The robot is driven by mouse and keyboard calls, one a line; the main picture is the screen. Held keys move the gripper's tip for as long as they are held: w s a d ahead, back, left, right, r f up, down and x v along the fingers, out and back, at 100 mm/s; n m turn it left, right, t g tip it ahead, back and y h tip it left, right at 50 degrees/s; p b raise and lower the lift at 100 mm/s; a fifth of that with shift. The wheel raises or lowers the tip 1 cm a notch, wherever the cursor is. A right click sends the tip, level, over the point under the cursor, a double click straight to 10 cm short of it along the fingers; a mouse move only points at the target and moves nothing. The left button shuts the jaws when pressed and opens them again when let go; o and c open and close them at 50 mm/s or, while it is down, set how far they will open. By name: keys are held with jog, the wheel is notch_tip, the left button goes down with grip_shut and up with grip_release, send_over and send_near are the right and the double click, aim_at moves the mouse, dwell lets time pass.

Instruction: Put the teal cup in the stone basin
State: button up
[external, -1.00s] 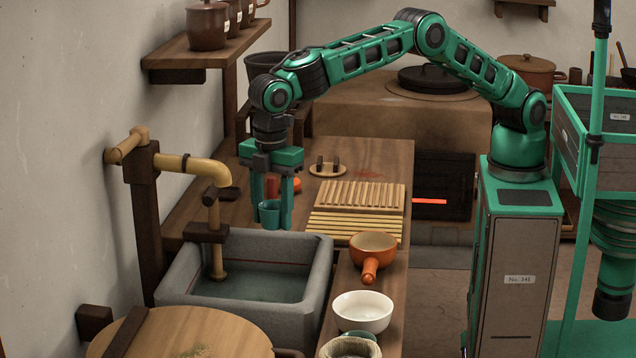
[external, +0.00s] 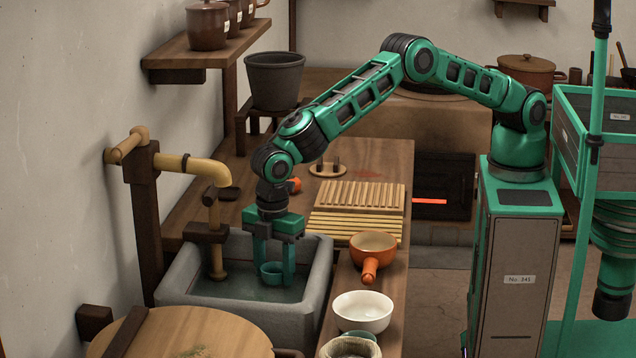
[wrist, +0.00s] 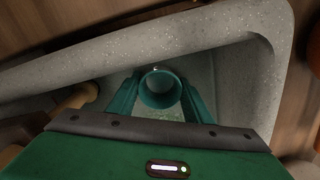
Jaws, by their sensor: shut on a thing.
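The teal cup (external: 271,271) is held between the fingers of my gripper (external: 274,268), which is shut on it. The cup is inside the outline of the grey stone basin (external: 318,290), low over the greenish water. I cannot tell if its bottom touches anything. In the wrist view the cup (wrist: 160,90) shows its round mouth between my two green fingertips (wrist: 160,93). The basin's speckled rim (wrist: 150,42) runs behind and right of it there.
A bamboo spout (external: 214,215) stands over the basin's left side, left of my gripper. An orange pan (external: 373,247) and a white bowl (external: 362,311) are on the counter to the right. A round wooden lid (external: 190,335) is in front. A slatted rack (external: 358,197) lies behind.

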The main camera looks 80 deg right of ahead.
jog(key=shift+f, duration=1.1)
jog(key=shift+f, duration=0.1)
jog(key=o, duration=1.2)
jog(key=shift+c, duration=0.2)
notch_tip(320, 180, up, 12)
